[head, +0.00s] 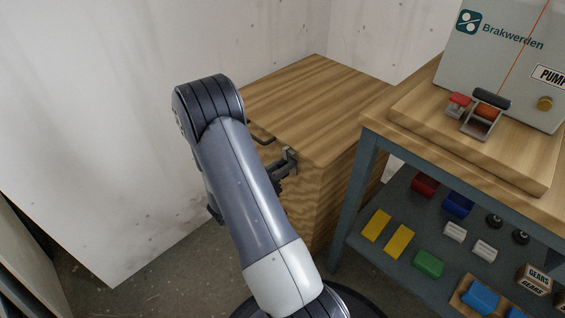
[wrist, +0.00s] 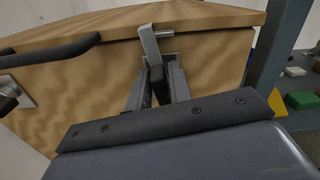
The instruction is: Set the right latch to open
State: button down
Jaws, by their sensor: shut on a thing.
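The right latch (wrist: 149,45) is a grey metal bracket with a dark lever, on the front of a wooden chest (wrist: 215,55) near its right end. Its bent metal arm reaches up over the edge of the lid. In the head view the latch (head: 290,157) shows at the chest's front right corner. My gripper (wrist: 156,88) is at the latch from the front, with its two fingers shut on the dark lever below the bracket. In the head view my gripper (head: 281,174) is partly hidden behind my arm.
A dark bar handle (wrist: 50,50) is left of the latch on the chest, with a metal plate and dark knob below it. A grey-framed workbench (head: 355,185) stands close on the right, its lower shelf holding several coloured blocks. A white wall is behind.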

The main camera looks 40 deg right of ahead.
jog(key=n+p, duration=0.1)
jog(key=n, duration=0.1)
jog(key=n+p, duration=0.1)
jog(key=p, duration=0.1)
jog(key=shift+w+r+n, duration=0.1)
jog(key=shift+w+n, duration=0.1)
jog(key=shift+n, duration=0.2)
jog(key=n+p, duration=0.3)
jog(key=shift+w+f+n, duration=0.15)
jog(key=shift+f+n, duration=0.05)
jog(key=shift+n, duration=0.1)
jog(key=n+p, duration=0.2)
jog(key=n, duration=0.1)
jog(key=shift+w+f, duration=0.1)
jog(key=shift+f, duration=0.15)
jog(key=shift+f+n+p, duration=0.25)
jog(key=shift+n+p, duration=0.25)
jog(key=shift+n, duration=1.2)
jog(key=shift+a, duration=0.1)
jog(key=c, duration=1.4)
grip_release()
jog(key=shift+w, duration=0.1)
jog(key=shift+c, duration=0.2)
jog(key=a+p, duration=0.1)
jog(key=a, duration=0.9)
jog(key=shift+s+a, duration=0.4)
jog(key=shift+s, duration=0.05)
